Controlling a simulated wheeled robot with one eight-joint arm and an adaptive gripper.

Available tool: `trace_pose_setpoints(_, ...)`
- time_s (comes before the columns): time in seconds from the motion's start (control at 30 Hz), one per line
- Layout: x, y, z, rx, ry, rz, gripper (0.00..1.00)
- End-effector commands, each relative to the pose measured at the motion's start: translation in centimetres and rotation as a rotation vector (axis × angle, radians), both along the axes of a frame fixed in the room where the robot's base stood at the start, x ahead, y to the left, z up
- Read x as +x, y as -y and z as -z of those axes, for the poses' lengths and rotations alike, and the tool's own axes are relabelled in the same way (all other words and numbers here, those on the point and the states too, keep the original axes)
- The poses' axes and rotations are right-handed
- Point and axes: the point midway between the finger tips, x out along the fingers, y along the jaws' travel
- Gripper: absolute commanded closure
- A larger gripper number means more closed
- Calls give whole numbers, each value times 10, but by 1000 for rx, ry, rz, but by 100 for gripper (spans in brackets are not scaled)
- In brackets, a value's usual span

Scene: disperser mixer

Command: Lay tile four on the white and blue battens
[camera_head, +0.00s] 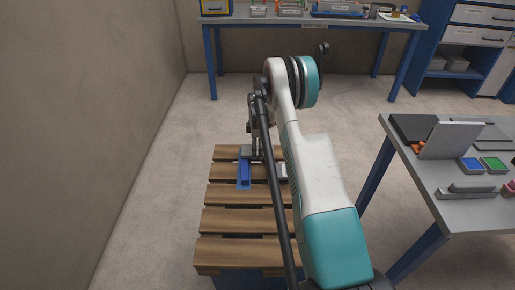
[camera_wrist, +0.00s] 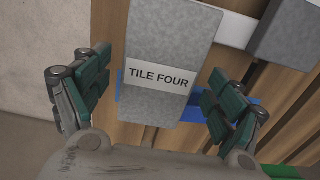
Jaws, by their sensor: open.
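Tile four (camera_wrist: 170,30), a grey slab with a white "TILE FOUR" label, sits between the two fingers of my gripper (camera_wrist: 158,97) in the wrist view. The fingers are open, with a gap on each side of the tile. The blue batten (camera_wrist: 196,111) shows on both sides of the tile, under its near part. The white batten (camera_wrist: 233,30) shows to the right of its far part. Whether the tile touches both battens is hard to tell. In the head view my gripper (camera_head: 257,150) is low over the pallet, beside the blue batten (camera_head: 243,174); my arm hides much there.
The battens lie on a wooden slatted pallet (camera_head: 235,220). Another grey block (camera_wrist: 288,32) stands close at the right in the wrist view, with a green strip (camera_wrist: 283,172) nearer. A grey table (camera_head: 462,212) with parts stands right; a wall (camera_head: 100,120) is left.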

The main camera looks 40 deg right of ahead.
Motion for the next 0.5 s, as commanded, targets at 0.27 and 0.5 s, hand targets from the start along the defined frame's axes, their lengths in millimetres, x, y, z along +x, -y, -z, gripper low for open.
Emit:
trace_pose_setpoints(0.27, 0, 0, -6, 0, 0, 0, 14)
trace_pose_setpoints(0.5, 0, 0, -50, 1, -1, 0, 14)
